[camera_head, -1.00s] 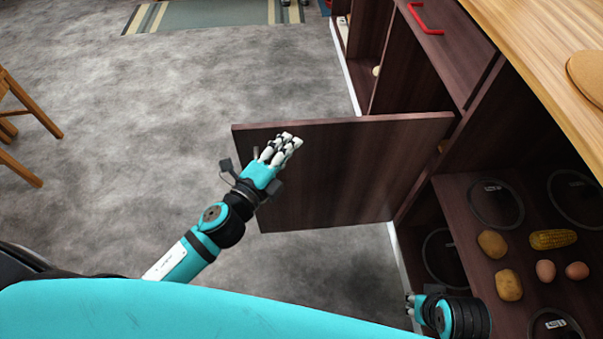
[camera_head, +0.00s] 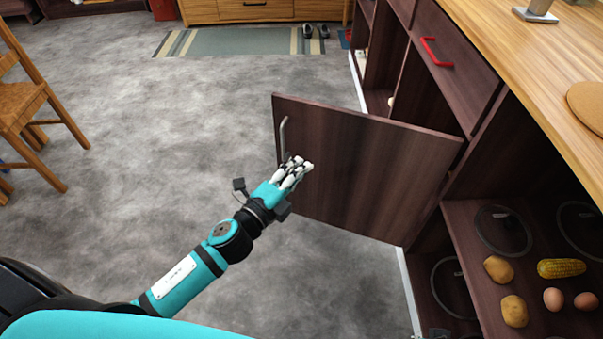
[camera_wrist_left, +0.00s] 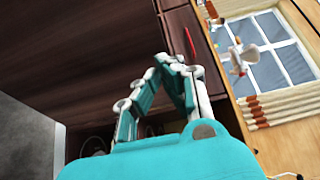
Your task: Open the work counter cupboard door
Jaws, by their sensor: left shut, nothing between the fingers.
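The dark wood cupboard door (camera_head: 370,175) of the work counter stands swung wide open, out from the cabinet front over the floor. Its grey bar handle (camera_head: 283,138) is near the free left edge. My left gripper (camera_head: 298,168) is shut and empty, in front of the door close to the handle's lower end. I cannot tell whether it touches the door. In the left wrist view, the gripper (camera_wrist_left: 178,65) has its fingertips together, with dark wood behind them. My right gripper is not in view.
The open cupboard shelf (camera_head: 468,230) holds potatoes (camera_head: 514,311), corn (camera_head: 561,268), eggs (camera_head: 553,298) and round lids. A drawer with a red handle (camera_head: 437,52) is above the door. A wooden chair (camera_head: 38,100) stands at left. The grey floor (camera_head: 170,120) between is clear.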

